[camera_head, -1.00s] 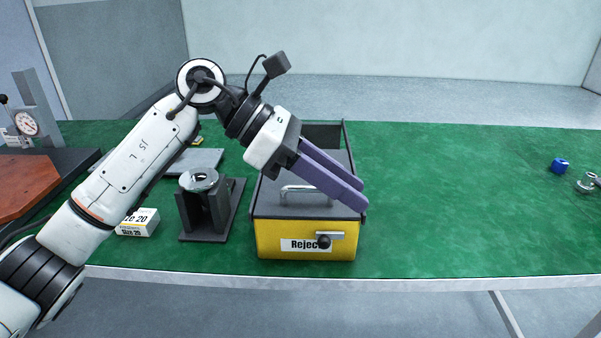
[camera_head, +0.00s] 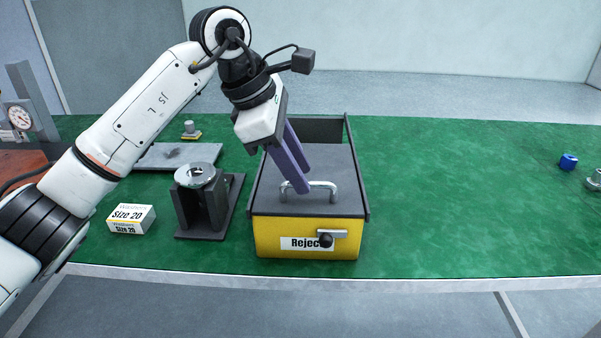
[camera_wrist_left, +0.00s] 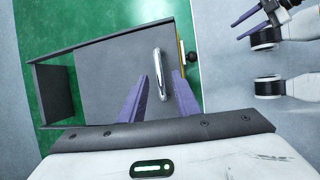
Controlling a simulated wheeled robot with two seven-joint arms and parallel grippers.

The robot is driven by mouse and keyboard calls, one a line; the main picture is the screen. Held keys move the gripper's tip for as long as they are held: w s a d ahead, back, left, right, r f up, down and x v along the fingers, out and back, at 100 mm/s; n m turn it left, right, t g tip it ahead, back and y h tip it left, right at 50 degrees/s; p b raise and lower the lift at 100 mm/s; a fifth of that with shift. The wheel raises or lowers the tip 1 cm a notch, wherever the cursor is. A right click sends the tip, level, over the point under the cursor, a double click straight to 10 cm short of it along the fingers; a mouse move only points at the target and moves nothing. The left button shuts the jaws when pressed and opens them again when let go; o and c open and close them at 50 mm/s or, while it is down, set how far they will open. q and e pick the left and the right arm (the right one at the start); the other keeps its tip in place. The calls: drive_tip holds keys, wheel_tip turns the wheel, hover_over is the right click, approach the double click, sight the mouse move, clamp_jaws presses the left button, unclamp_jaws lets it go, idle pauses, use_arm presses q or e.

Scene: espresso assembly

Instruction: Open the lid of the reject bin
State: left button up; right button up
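The reject bin (camera_head: 275,237) is a yellow box with a "Reject" label and a small latch (camera_head: 326,238) on its front. Its dark grey lid (camera_head: 330,165) lies flat and shut, with a silver bar handle (camera_head: 322,186) near the front edge. My left gripper (camera_head: 296,187) points down over the lid, its purple fingertips close to the handle's left end. In the left wrist view, its fingers (camera_wrist_left: 160,80) are apart, with the handle (camera_wrist_left: 158,68) ahead between them; contact cannot be told. My right gripper (camera_wrist_left: 248,22) shows at that view's upper right, fingers apart and empty.
A dark stand with a metal cup (camera_head: 200,176) is just left of the bin. A white "Size 20" washer box (camera_head: 131,219) and a grey plate (camera_head: 180,156) are farther left. A blue part (camera_head: 568,161) is far right.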

use_arm(q)
drive_tip(key=shift+w+d+f, duration=0.1)
drive_tip(key=shift+d+f, duration=0.15)
drive_tip(key=shift+f, duration=0.25)
clamp_jaws()
